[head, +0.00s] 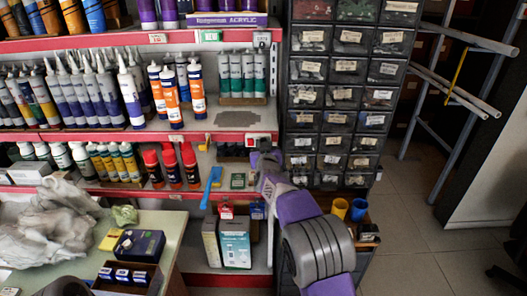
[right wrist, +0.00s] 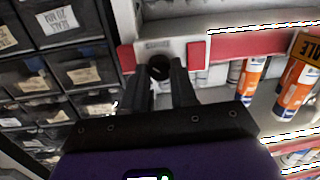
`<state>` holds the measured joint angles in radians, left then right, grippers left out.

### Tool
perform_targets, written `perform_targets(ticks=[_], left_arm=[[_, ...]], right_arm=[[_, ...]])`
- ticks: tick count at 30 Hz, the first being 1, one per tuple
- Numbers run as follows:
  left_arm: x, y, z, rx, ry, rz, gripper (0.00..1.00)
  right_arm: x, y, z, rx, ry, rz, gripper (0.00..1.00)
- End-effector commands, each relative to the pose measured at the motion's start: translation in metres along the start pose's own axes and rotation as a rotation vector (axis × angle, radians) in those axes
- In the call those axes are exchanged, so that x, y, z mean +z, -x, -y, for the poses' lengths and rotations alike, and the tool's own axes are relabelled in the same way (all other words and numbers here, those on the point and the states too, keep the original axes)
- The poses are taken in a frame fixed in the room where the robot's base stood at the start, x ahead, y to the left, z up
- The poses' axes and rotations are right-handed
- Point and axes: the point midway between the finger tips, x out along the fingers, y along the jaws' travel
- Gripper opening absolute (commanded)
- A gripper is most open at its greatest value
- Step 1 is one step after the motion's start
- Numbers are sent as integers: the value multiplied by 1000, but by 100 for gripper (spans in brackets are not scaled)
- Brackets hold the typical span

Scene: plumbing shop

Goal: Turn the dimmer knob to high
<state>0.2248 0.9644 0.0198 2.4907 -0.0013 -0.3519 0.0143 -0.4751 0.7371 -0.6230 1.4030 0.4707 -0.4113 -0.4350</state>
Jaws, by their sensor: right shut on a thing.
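The dimmer is a pale plate (head: 262,137) on the red front edge of the middle shelf, beside the drawer cabinet. It also shows in the right wrist view (right wrist: 190,47), with its dark round knob (right wrist: 159,67) between the fingertips. My right gripper (head: 264,155) reaches up to the plate from below; in the right wrist view its two dark fingers (right wrist: 162,76) are shut on the knob, one on each side. The fingers hide the sides of the knob, and I cannot read its setting. My left gripper is not in view.
A dark drawer cabinet (head: 333,95) stands right beside the dimmer. Orange-and-white tubes (head: 197,85) stand on the shelf to the left. A blue tool (head: 211,186) hangs below the shelf. A table (head: 160,228) with boxes is at the lower left. Open floor (head: 400,225) lies to the right.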

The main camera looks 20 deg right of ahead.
Motion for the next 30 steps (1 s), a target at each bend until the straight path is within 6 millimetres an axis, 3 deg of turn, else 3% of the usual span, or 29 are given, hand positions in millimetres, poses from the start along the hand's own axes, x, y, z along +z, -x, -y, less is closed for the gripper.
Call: perform_targets(ticks=[18,30], left_arm=[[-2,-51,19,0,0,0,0],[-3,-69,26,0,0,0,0]], right_arm=[[4,0,-2,-48,-570,-51,0],[4,0,-2,-68,-805,-70,0]])
